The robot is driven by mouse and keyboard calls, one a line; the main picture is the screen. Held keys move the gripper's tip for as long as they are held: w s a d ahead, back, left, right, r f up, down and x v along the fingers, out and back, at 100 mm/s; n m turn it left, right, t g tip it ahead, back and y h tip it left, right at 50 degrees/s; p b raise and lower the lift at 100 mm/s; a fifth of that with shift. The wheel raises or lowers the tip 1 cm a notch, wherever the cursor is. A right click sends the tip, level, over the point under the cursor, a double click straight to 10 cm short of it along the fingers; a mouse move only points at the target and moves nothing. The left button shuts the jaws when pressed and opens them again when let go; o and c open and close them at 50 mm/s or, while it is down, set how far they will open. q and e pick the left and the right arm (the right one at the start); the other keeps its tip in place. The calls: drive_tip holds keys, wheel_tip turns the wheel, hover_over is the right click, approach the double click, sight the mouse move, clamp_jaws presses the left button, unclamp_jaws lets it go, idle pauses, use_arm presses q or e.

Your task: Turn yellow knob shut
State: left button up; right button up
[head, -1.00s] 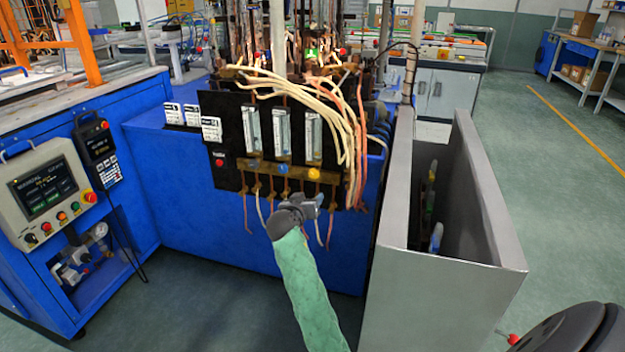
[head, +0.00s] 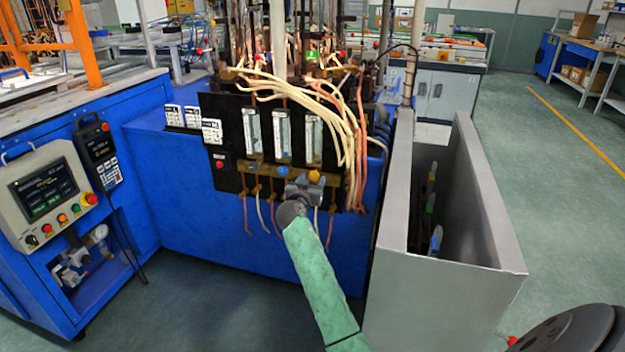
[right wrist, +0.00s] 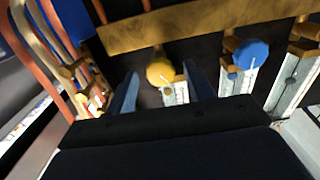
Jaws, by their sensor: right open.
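The yellow knob (head: 314,176) sits on the brass strip at the lower right of the black panel (head: 228,110). My right gripper (head: 304,188) is just below and in front of it, on a green-sleeved arm. In the right wrist view, the yellow knob (right wrist: 160,72) lies between the tips of the two open fingers, with dark gaps on both sides. I see no clear contact. The blue knob (right wrist: 251,53) is outside the fingers, to the right there. In the head view the blue knob (head: 283,170) is left of the yellow one. My left gripper is not in view.
Glass flowmeter tubes (head: 283,135) stand above the knobs. Cream hoses (head: 330,100) and copper-coloured pipes (head: 362,130) hang close on the right of the panel. A grey metal bin (head: 440,290) stands to the right. A control box (head: 45,195) is at the left.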

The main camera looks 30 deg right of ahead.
drive_tip(key=shift+w+d, duration=0.3)
drive_tip(key=shift+d, duration=0.1)
drive_tip(key=c, duration=0.9)
drive_tip(key=shift+c, duration=0.2)
drive_tip(key=shift+f+b, duration=0.1)
drive_tip(key=shift+b, duration=0.25)
